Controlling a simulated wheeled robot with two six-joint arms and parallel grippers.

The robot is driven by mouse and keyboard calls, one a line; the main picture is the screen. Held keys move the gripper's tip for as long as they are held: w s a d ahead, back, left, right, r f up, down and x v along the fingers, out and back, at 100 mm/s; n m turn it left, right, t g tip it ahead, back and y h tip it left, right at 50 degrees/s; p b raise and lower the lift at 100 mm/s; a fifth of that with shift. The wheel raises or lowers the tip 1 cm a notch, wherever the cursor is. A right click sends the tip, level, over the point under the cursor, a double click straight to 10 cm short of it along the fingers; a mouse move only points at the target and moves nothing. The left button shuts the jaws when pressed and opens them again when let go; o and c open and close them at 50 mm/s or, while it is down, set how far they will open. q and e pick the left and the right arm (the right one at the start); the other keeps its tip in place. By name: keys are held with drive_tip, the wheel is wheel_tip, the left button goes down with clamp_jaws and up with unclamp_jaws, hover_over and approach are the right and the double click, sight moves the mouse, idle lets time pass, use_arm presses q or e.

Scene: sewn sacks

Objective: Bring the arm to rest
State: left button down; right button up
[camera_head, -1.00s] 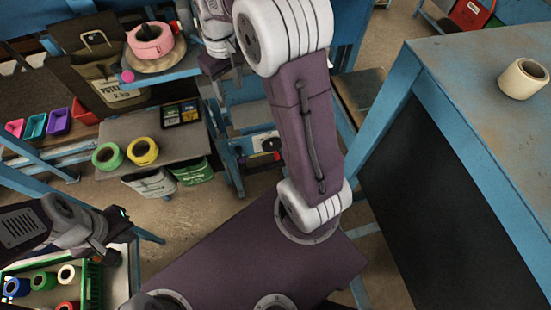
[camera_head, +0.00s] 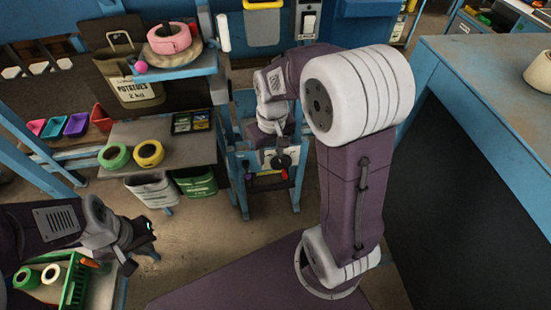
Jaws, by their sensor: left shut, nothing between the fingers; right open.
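My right arm rises from my purple base and bends at a large white elbow joint. Its forearm reaches away from me, and its wrist hangs down to the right gripper (camera_head: 281,160). That gripper is small and dark in front of a blue stand and looks empty and open. My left gripper (camera_head: 142,246) is at the lower left, above the floor beside a green crate. It is shut with nothing in it, its tips pointing right.
The green crate (camera_head: 76,285) holds tape rolls. A grey shelf (camera_head: 185,150) bears green (camera_head: 114,156) and yellow (camera_head: 149,153) rolls. A potato sack (camera_head: 130,75) stands behind, near a pink roll (camera_head: 170,38). A blue-framed table (camera_head: 480,60) with a cream roll (camera_head: 540,72) is at right. Floor between is clear.

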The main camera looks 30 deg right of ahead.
drive_tip(key=shift+a, duration=0.1)
idle(0.4)
drive_tip(key=s+a+f+m, duration=0.1)
drive_tip(key=s+a+f, duration=0.1)
drive_tip(key=s+f, duration=0.3)
drive_tip(key=shift+s+a, duration=0.15)
drive_tip(key=shift+s, duration=1.6)
